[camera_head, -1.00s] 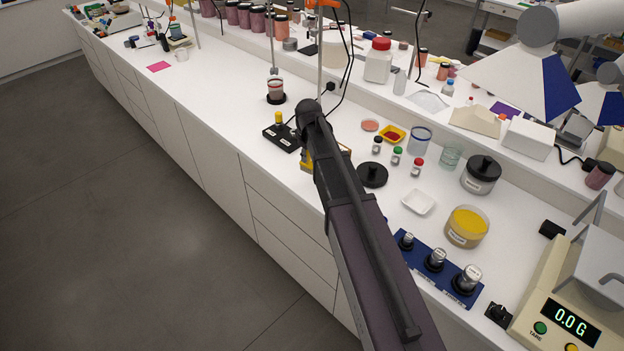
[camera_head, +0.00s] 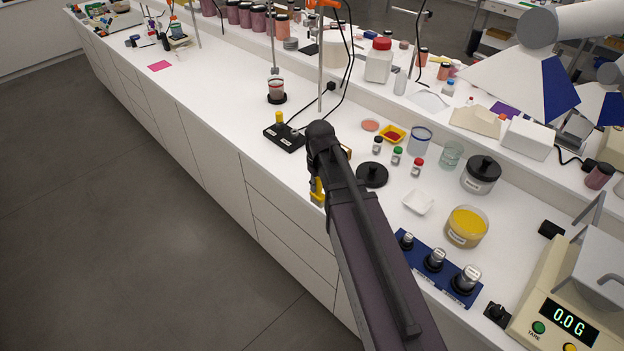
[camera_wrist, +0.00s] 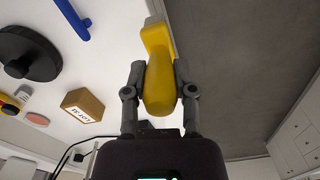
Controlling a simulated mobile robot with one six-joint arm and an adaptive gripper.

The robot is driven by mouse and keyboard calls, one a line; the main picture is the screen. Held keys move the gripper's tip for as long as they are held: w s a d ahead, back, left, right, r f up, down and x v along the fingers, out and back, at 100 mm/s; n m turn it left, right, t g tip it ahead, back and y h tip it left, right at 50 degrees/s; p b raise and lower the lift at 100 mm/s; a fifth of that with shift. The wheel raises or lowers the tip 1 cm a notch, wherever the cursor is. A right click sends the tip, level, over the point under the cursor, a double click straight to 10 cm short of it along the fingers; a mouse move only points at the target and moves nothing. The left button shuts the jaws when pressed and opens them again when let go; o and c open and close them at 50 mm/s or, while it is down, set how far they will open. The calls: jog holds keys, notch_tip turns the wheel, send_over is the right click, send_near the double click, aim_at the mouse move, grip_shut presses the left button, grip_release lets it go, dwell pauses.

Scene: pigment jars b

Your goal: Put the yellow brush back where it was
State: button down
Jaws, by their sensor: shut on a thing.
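My gripper (camera_wrist: 158,75) is shut on the yellow brush (camera_wrist: 157,42), with one finger on each side of its thick handle. In the wrist view the brush points away from my gripper, and its pale end (camera_wrist: 153,17) is at the top, over the border between white bench and grey floor. In the head view only a small yellow part of the brush (camera_head: 317,191) shows, beside my arm at the bench's front edge. My arm hides the rest. I cannot tell whether the brush touches the bench.
A wooden block (camera_wrist: 83,105), a black lid (camera_wrist: 28,52) and a blue rod (camera_wrist: 72,18) lie left of the brush in the wrist view. A black box (camera_head: 285,137) with a yellow knob stands behind. The bench front left of it is clear.

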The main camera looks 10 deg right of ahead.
jog(key=w+d+f+b, duration=0.1)
jog(key=w, duration=1.3)
jog(key=shift+w+d+f, duration=0.2)
jog(key=shift+w, duration=0.15)
jog(key=shift+w+f+b, duration=0.3)
jog(key=shift+f+b, duration=0.6)
jog(key=shift+b, duration=0.1)
jog(key=shift+w+f+b, duration=0.3)
jog(key=shift+f+b, duration=0.6)
jog(key=shift+b, duration=0.1)
jog(key=shift+f, duration=0.15)
jog(key=shift+c, duration=2.2)
grip_release()
